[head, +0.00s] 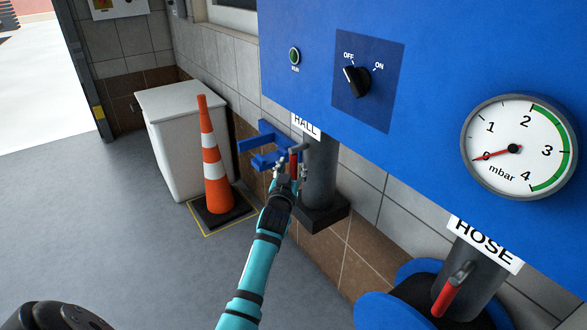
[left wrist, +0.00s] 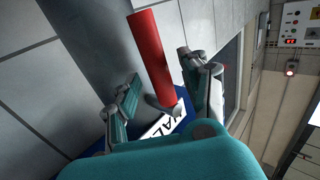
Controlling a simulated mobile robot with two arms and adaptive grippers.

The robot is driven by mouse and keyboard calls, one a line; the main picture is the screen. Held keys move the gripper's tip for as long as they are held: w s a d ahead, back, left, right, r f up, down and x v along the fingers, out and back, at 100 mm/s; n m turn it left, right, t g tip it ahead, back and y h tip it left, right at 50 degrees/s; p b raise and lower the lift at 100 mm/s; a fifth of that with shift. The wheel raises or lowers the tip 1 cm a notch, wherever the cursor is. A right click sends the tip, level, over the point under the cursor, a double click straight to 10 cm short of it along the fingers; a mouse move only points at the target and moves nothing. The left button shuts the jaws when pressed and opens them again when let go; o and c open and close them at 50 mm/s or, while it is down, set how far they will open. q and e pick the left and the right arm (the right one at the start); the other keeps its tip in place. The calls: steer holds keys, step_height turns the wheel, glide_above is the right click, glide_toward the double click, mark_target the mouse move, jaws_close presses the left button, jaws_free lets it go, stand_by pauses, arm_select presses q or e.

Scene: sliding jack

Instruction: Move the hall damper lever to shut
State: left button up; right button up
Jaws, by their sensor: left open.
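The hall damper lever (head: 293,163) has a red handle on the grey pipe under the HALL label (head: 306,125). The handle hangs down along the pipe. My left gripper (head: 290,172) is at the handle, with one finger on each side of it. The left wrist view shows the red handle (left wrist: 152,55) between the open fingers (left wrist: 163,75), with no clear grip on it. Part of the HALL label (left wrist: 165,130) shows there near the lever's pivot. My right gripper is not in view.
A blue bracket (head: 262,145) is just left of the lever. An orange cone (head: 211,160) and a white cabinet (head: 168,130) stand further left. The blue panel (head: 430,60) overhangs the pipes. A HOSE pipe with a red lever (head: 447,296) is at right. The gauge (head: 518,147) needle points near 0.

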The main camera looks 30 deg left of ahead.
arm_select(q)
steer(key=shift+x, duration=1.1)
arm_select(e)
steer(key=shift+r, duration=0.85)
arm_select(q)
jaws_close()
steer(key=shift+w+f, duration=0.1)
steer(key=shift+f, duration=0.25)
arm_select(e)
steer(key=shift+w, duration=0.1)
